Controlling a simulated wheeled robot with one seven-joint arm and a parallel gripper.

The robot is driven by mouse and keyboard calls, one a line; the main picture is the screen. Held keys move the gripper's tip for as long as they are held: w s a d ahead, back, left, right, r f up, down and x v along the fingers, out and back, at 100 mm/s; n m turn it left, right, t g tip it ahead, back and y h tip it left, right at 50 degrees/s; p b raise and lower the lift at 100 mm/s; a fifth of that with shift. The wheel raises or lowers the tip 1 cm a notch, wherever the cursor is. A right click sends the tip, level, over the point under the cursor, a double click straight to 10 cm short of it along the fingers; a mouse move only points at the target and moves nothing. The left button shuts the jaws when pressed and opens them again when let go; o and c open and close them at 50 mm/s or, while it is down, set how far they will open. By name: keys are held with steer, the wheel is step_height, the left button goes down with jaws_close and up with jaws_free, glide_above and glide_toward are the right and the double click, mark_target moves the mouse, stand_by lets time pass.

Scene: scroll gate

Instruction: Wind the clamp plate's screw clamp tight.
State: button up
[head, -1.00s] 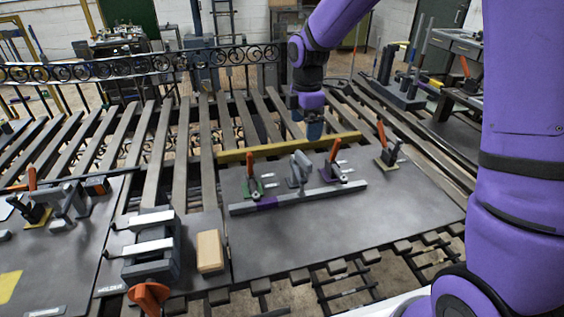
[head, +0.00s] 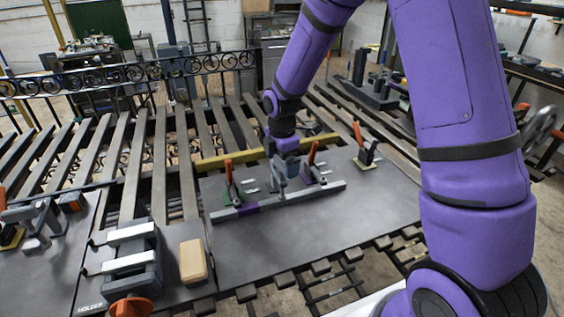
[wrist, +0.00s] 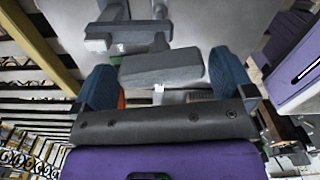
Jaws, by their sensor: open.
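The clamp plate (head: 330,215) is a dark flat plate on the slatted bench, with a long grey bar (head: 300,197) lying across it. The grey screw clamp (head: 279,173) stands at the middle of the bar, partly hidden by my gripper (head: 284,153). My gripper points down right over it. In the wrist view, the two blue fingers of my gripper (wrist: 165,80) are apart. A grey crosspiece (wrist: 160,68) of the clamp lies across the space between them. I cannot tell if either finger touches it.
Another clamp (head: 367,155) is at the back right. A vise (head: 133,255) and a wooden block (head: 193,261) are at left. The plate's front is clear.

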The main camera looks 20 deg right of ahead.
steer(key=shift+f, duration=0.25)
steer(key=c, duration=0.7)
steer(key=shift+c, duration=0.2)
steer(key=shift+m, duration=0.3)
